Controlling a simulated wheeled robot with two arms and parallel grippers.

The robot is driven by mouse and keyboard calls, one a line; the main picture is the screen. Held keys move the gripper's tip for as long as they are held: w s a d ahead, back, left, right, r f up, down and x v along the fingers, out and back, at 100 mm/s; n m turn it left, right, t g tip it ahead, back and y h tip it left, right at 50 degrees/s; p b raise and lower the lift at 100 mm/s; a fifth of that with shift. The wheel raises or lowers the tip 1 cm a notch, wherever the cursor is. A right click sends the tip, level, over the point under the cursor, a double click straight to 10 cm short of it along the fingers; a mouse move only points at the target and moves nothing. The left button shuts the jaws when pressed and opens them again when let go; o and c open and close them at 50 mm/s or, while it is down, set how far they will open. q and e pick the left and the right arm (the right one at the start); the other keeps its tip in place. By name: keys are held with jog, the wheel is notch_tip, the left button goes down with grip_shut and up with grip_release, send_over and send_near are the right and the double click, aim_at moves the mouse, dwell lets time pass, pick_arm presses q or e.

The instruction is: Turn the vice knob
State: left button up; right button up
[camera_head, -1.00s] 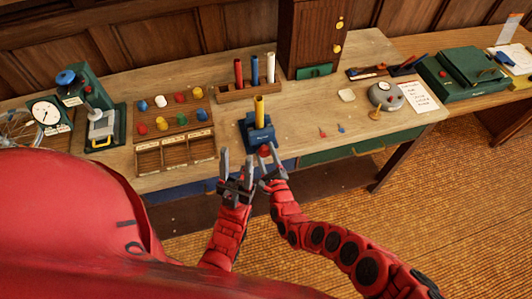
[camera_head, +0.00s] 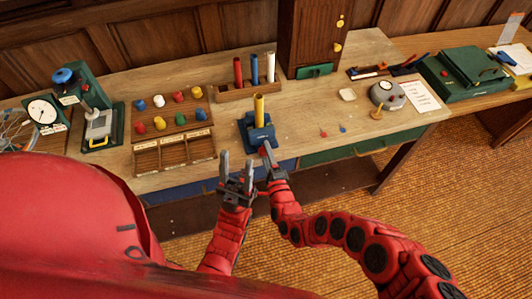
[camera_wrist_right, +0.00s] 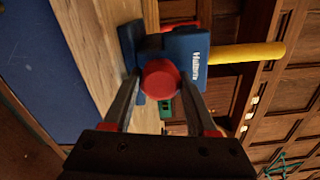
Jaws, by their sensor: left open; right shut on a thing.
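The blue vice (camera_head: 257,137) stands near the front edge of the wooden bench, with a yellow rod (camera_head: 259,108) upright in it. In the right wrist view the vice (camera_wrist_right: 186,50) and yellow rod (camera_wrist_right: 247,53) appear turned sideways. Its red knob (camera_wrist_right: 160,79) faces the wrist camera. My right gripper (camera_wrist_right: 150,95) is shut on the red knob, one finger on each side; in the head view this gripper (camera_head: 266,157) partly hides the knob. My left gripper (camera_head: 236,170) is open and empty, just left of the right one, in front of the bench.
A rack of coloured knobs (camera_head: 170,113) with compartments stands left of the vice. A holder with red, blue and white rods (camera_head: 250,92) is behind it. Small red and blue pieces (camera_head: 333,131) lie to the right. A wooden cabinet (camera_head: 310,38) stands at the back.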

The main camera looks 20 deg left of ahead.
jog(key=n, duration=0.5)
jog(key=shift+n, duration=0.3)
jog(key=n+p, duration=0.1)
jog(key=n, duration=0.9)
jog(key=shift+s+n+p, duration=0.1)
jog(key=shift+n+p, duration=0.25)
jog(key=shift+n, duration=0.05)
jog(key=n, duration=0.5)
jog(key=shift+p, duration=0.4)
jog(key=n, duration=0.6)
jog(key=shift+a+n+p, duration=0.15)
jog(key=shift+n+p, duration=0.25)
jog(key=n, duration=0.5)
jog(key=shift+s+f, duration=0.1)
jog(key=n, duration=0.5)
jog(key=shift+p, duration=0.3)
jog(key=n, duration=0.4)
jog(key=shift+n+b, duration=0.3)
